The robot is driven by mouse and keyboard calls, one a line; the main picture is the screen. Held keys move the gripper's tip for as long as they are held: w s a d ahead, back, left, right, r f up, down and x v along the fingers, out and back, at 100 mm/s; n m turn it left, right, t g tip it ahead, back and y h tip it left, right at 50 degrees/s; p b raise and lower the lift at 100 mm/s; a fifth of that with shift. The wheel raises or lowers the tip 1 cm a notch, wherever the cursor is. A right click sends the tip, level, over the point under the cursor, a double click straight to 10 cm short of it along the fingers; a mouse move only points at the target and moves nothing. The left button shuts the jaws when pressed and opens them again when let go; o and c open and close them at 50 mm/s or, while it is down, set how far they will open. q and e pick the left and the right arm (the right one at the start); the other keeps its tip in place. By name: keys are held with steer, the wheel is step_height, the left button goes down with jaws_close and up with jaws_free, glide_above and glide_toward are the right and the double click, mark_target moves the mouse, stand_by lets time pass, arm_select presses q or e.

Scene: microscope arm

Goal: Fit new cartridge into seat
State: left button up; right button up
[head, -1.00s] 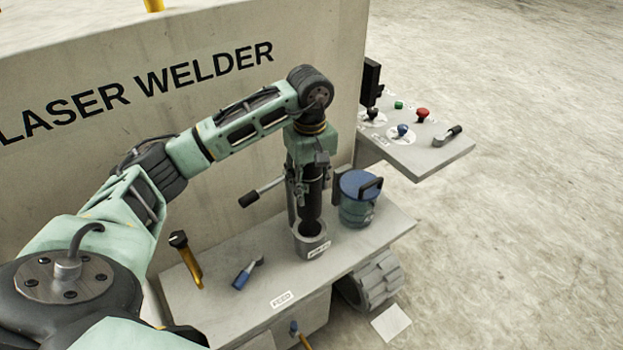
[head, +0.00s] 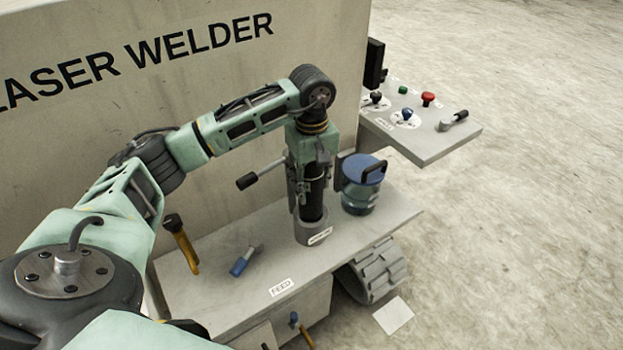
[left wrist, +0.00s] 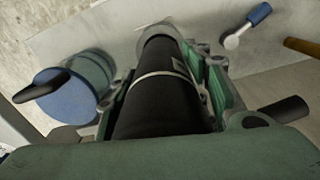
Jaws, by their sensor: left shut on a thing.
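My left gripper (head: 308,182) is shut on the black cylindrical cartridge (head: 314,204) and holds it about upright. In the left wrist view the cartridge (left wrist: 160,98), with a pale band around it, runs between the green and grey fingers (left wrist: 213,85). The seat is a short grey cup (head: 312,231) with a label on its front, standing on the grey bench. The cartridge's lower end is inside the rim of the seat; how deep it sits is hidden. The seat's rim also shows in the left wrist view (left wrist: 153,33). My right gripper is not in view.
A blue-lidded canister (head: 363,186) stands close right of the seat. A blue-handled tool (head: 242,262) and a yellow-handled tool (head: 182,245) are to the left. A lever (head: 262,174) sticks out behind. A control shelf (head: 425,130) is at the right.

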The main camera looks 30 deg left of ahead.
mark_target(312, 207)
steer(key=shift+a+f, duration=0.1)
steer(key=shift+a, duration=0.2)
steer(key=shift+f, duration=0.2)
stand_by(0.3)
arm_select(q)
steer(key=shift+f, duration=0.1)
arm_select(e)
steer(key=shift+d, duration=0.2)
arm_select(q)
steer(key=shift+b, duration=0.5)
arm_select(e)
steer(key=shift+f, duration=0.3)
arm_select(q)
steer(key=shift+f+b, duration=0.3)
steer(key=shift+f, duration=0.05)
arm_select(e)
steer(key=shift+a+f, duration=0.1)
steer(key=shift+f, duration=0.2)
